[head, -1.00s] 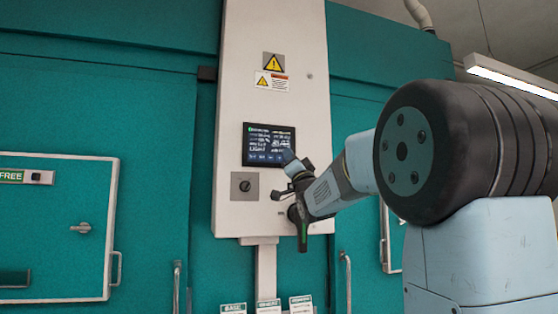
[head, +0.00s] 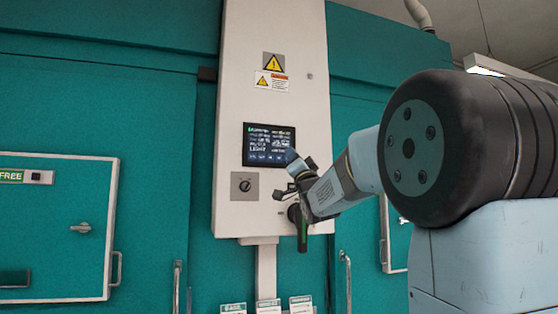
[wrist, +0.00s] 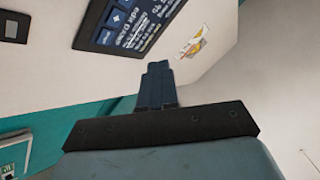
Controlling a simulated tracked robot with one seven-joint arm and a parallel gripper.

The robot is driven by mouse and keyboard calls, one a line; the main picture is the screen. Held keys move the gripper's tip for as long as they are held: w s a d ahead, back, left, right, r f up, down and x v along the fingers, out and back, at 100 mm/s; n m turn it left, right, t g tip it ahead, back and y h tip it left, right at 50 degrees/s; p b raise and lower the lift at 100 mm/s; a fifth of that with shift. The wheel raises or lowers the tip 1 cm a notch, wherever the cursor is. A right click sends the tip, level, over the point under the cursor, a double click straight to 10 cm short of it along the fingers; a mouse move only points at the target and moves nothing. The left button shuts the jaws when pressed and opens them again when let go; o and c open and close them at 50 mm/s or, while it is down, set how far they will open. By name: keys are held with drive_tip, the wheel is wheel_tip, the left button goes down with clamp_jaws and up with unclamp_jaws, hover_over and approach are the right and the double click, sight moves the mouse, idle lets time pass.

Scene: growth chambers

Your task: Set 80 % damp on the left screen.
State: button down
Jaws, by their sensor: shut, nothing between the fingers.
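One dark touch screen (head: 268,145) is set in the white control column; I see no second screen. It shows rows of small white text and a row of blue buttons at its bottom. The word LIGHT can be made out, but the damp value is too small to read. My gripper (head: 292,157) is shut and empty, its tips at the screen's lower right corner in the head view. In the wrist view the shut fingers (wrist: 158,68) point toward the panel just below the tilted screen (wrist: 128,20). Whether they touch it cannot be told.
The white column (head: 245,100) carries warning labels (head: 272,72) above the screen and a rotary switch (head: 244,186) below it. A dark handle (head: 303,230) is near my gripper. Teal chamber walls flank the column, with a door marked FREE (head: 60,225) at left.

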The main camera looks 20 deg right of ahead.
sight(279, 158)
drive_tip(key=shift+s+a, duration=0.1)
drive_tip(key=shift+s, duration=1)
drive_tip(key=shift+w, duration=0.1)
drive_tip(key=shift+w, duration=4.35)
drive_tip(key=shift+w, duration=0.4)
drive_tip(key=shift+w, duration=0.3)
drive_tip(key=shift+s, duration=0.75)
